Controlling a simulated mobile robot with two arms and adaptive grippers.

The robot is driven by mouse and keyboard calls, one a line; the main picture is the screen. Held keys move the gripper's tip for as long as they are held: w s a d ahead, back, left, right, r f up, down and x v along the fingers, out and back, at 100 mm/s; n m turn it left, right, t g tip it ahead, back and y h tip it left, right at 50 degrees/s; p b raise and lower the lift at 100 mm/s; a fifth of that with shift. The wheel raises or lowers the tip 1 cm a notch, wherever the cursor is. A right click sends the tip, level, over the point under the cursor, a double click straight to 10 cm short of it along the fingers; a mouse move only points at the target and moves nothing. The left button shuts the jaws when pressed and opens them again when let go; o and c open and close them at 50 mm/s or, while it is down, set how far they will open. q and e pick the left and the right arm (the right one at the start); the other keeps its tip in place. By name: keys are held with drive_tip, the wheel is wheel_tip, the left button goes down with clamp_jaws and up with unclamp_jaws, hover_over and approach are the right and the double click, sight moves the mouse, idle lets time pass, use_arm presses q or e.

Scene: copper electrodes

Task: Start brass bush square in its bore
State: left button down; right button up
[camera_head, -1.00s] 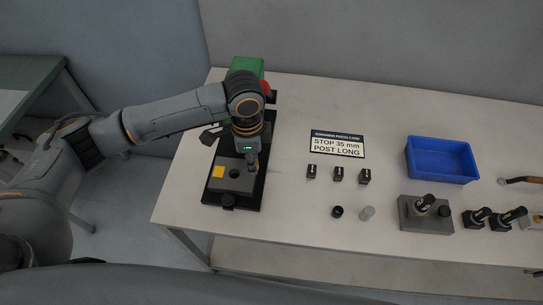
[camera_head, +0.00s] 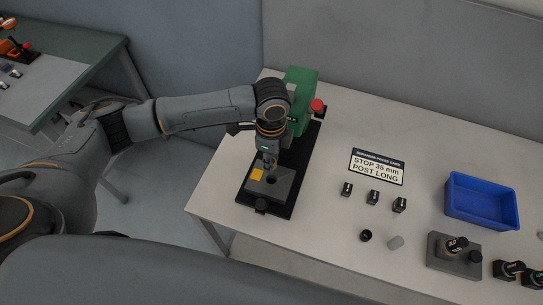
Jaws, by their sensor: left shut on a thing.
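My left gripper (camera_head: 268,164) is over the grey block (camera_head: 283,188) on the press, just behind the dark round bore (camera_head: 271,180) in its top. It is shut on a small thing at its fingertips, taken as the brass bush. The fingers mostly hide it, and its colour and tilt are too small to tell. A yellow patch (camera_head: 256,174) marks the block's left side. The block sits on the black press base (camera_head: 298,180). The green press head (camera_head: 302,90) with a red knob (camera_head: 317,105) stands behind my wrist. My right gripper is not in view.
Several small black blocks (camera_head: 373,198), a dark ring (camera_head: 365,235) and a grey cylinder (camera_head: 395,242) stand nearby. A blue bin (camera_head: 481,201) and a grey fixture (camera_head: 452,262) are farther right.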

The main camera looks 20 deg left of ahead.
use_arm(q)
drive_tip(key=shift+s+f+b, duration=0.1)
drive_tip(key=shift+f+b, duration=0.45)
drive_tip(key=shift+f, duration=0.2)
drive_tip(key=shift+f+b, duration=0.9)
drive_tip(key=shift+f, duration=1.15)
drive_tip(key=shift+f, duration=0.95)
drive_tip(key=c, duration=1)
unclamp_jaws()
